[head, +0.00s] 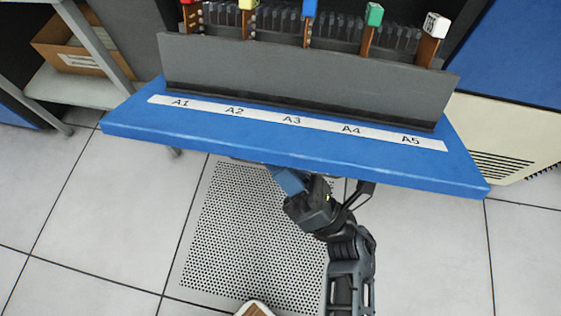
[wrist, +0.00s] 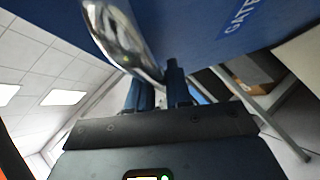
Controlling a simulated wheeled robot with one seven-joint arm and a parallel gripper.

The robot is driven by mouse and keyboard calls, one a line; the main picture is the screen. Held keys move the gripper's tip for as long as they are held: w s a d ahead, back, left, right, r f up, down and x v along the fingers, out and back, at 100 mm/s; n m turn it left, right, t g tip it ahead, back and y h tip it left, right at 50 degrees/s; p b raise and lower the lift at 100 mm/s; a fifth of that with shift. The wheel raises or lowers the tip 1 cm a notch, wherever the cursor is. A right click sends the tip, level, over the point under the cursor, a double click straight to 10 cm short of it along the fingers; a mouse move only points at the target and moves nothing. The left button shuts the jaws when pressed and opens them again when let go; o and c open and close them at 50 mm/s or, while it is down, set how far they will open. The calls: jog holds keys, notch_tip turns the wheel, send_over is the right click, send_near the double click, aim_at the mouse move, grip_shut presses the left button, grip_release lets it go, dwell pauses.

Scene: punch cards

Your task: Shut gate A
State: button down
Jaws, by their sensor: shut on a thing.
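In the wrist view a blue panel (wrist: 205,22) fills the top and carries a label (wrist: 241,18) that reads "GATE"; the rest of the label is cut off. A shiny metal handle (wrist: 130,38) runs down from the panel to my fingers. My gripper (wrist: 157,80) is shut on this handle. In the head view my gripper (head: 287,181) is at the underside of the front edge of the blue ledge (head: 300,150), and its fingertips and the handle are hidden there. How far the gate stands open cannot be told.
The ledge bears a white strip (head: 265,115) marked A1 to A5. Behind it, a grey panel (head: 300,80) fronts a row of dark cards with coloured tags. A shelf with a cardboard box (head: 75,50) stands at left, a cream cabinet (head: 510,135) at right.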

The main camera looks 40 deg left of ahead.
aim_at(288, 124)
jog(key=w+r+m+t+p, duration=0.1)
jog(key=r+p, duration=0.2)
jog(key=w+a+r+m+t+h+p, duration=0.1)
jog(key=r+m+p, duration=0.1)
jog(key=r+p, duration=0.2)
jog(key=w+a+r+m+t+h+p, duration=0.1)
jog(key=r+p, duration=0.2)
jog(key=r, duration=0.1)
jog(key=shift+w+a+m, duration=0.1)
jog(key=shift+w+m, duration=0.25)
jog(key=shift+m, duration=0.05)
jog(key=w+a+r+m+h+p, duration=0.1)
jog(key=w+a+r+p, duration=0.1)
jog(key=w+r+p, duration=0.1)
jog(key=w+a+r+m+t+h+p, duration=0.1)
jog(key=w+a+r+m+p, duration=0.1)
jog(key=p, duration=0.4)
jog(key=w+a+r+m+h+p, duration=0.2)
jog(key=w+r+p, duration=0.2)
jog(key=w+r, duration=0.1)
jog(key=shift+r+t, duration=0.25)
jog(key=shift+t, duration=0.15)
jog(key=w+a+r+m+h+p, duration=0.1)
jog(key=w+a+r, duration=0.3)
jog(key=w, duration=0.6)
jog(key=p+x, duration=0.1)
jog(key=x, duration=0.1)
jog(key=shift+a, duration=0.3)
jog(key=shift+w+r, duration=0.1)
jog(key=shift+w, duration=0.1)
